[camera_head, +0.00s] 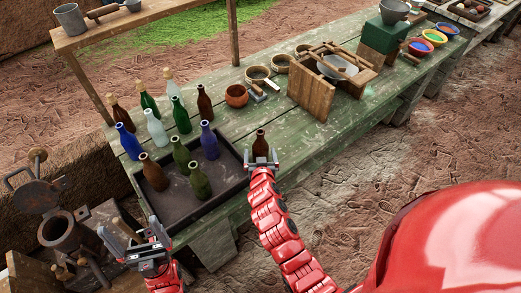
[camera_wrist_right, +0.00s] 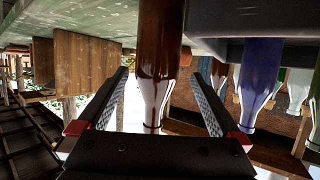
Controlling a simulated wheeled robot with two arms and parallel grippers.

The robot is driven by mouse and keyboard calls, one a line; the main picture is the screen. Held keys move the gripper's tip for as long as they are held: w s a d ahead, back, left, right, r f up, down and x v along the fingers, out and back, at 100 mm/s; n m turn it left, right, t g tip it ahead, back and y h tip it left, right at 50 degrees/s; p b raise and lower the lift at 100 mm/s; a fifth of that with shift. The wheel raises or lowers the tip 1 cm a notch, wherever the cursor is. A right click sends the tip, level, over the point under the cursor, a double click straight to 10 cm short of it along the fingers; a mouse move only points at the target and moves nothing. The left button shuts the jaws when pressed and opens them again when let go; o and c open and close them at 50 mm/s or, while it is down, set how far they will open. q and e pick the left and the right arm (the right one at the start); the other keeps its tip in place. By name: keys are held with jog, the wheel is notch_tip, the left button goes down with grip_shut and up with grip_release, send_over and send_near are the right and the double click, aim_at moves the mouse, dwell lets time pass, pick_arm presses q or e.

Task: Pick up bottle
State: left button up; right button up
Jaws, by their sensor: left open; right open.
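A brown glass bottle (camera_head: 260,143) stands upright on the green table, just right of the black tray. My right gripper (camera_head: 261,159) is at this bottle, on its near side. In the right wrist view, which shows the scene upside down, the brown bottle (camera_wrist_right: 158,60) appears between the two spread fingers, with gaps on both sides. The right gripper is open and not closed on it. My left gripper (camera_head: 143,243) is open and empty, near the lower left, in front of the tray's near left corner.
A black tray (camera_head: 185,212) holds several bottles, with more behind it, including a blue bottle (camera_head: 209,140). A wooden box (camera_head: 312,92), an orange-brown pot (camera_head: 236,95) and bowls stand further right. A wooden shelf (camera_head: 130,20) rises behind. Bare table lies right of the brown bottle.

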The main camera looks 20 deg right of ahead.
aim_at(260, 130)
jog(key=x, duration=0.1)
jog(key=p+x, duration=0.1)
jog(key=x, duration=0.1)
jog(key=shift+s+d+f, duration=0.1)
jog(key=shift+d, duration=0.1)
jog(key=shift+w+d+f+p, duration=0.15)
jog(key=shift+w+f+p, duration=0.2)
jog(key=shift+w, duration=0.25)
jog(key=c, duration=1.5)
notch_tip(260, 130, up, 10)
jog(key=shift+f+b, duration=0.1)
jog(key=shift+b, duration=1.15)
jog(key=s+a+f+n+y+b, duration=0.1)
jog(key=s+f+y+b, duration=0.15)
jog(key=s, duration=0.45)
jog(key=s+a+f+n+y+b, duration=0.1)
jog(key=s+f+n+b, duration=0.2)
jog(key=s, duration=0.4)
notch_tip(260, 130, up, 8)
jog(key=m+p, duration=0.1)
jog(key=p, duration=0.8)
jog(key=shift+s+a+r, duration=0.2)
jog(key=shift+a, duration=0.05)
